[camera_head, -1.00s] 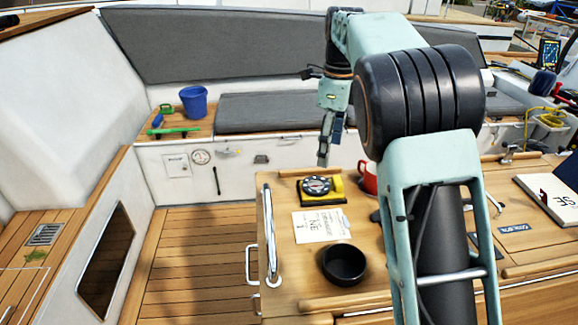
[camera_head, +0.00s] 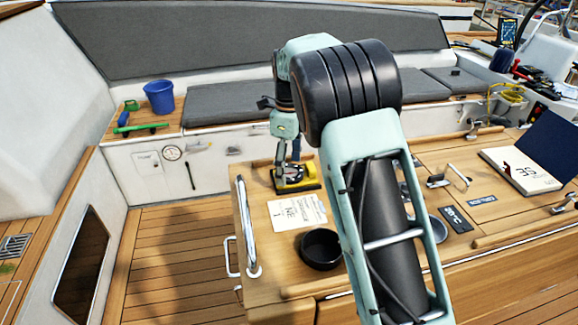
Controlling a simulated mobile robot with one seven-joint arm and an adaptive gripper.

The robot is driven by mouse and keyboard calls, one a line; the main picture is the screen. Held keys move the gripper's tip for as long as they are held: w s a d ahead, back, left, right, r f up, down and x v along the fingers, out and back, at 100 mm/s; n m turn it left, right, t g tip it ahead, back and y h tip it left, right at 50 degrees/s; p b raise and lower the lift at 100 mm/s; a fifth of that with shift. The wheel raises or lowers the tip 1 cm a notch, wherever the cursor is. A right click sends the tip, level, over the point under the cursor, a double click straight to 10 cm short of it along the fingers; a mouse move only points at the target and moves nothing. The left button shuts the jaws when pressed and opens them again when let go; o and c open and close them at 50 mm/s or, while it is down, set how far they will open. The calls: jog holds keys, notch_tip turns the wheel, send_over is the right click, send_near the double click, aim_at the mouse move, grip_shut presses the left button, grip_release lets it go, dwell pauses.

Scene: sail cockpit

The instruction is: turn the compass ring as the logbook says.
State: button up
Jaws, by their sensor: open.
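The compass (camera_head: 300,178), a dark dial on a yellow and black base, lies on the wooden table (camera_head: 262,268) near its far left corner. My gripper (camera_head: 281,172) points down at the left part of the compass, its open fingers partly covering the dial. I cannot tell whether they touch the ring. An open logbook (camera_head: 520,170) with a dark blue cover lies at the table's right; its large letters appear sideways and look like SE. A paper card (camera_head: 297,212) in front of the compass bears large letters that look like NE.
A black bowl (camera_head: 321,249) stands in front of the card. A metal rail (camera_head: 247,225) runs along the table's left edge. My arm covers the table's middle. A blue bucket (camera_head: 159,97) and a green brush (camera_head: 141,128) are on the far bench. The deck at left is clear.

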jog(key=shift+f, duration=0.1)
jog(key=c, duration=1.2)
jog(key=shift+o, duration=0.2)
jog(key=shift+n, duration=0.4)
jog(key=n+p, duration=0.1)
jog(key=n, duration=0.1)
jog(key=shift+n, duration=0.3)
jog(key=n+p, duration=0.1)
jog(key=n, duration=0.3)
jog(key=shift+n+p, duration=0.3)
jog(key=n, duration=0.4)
jog(key=shift+s+d+p, duration=0.1)
jog(key=shift+p, duration=0.25)
jog(key=shift+n, duration=1.8)
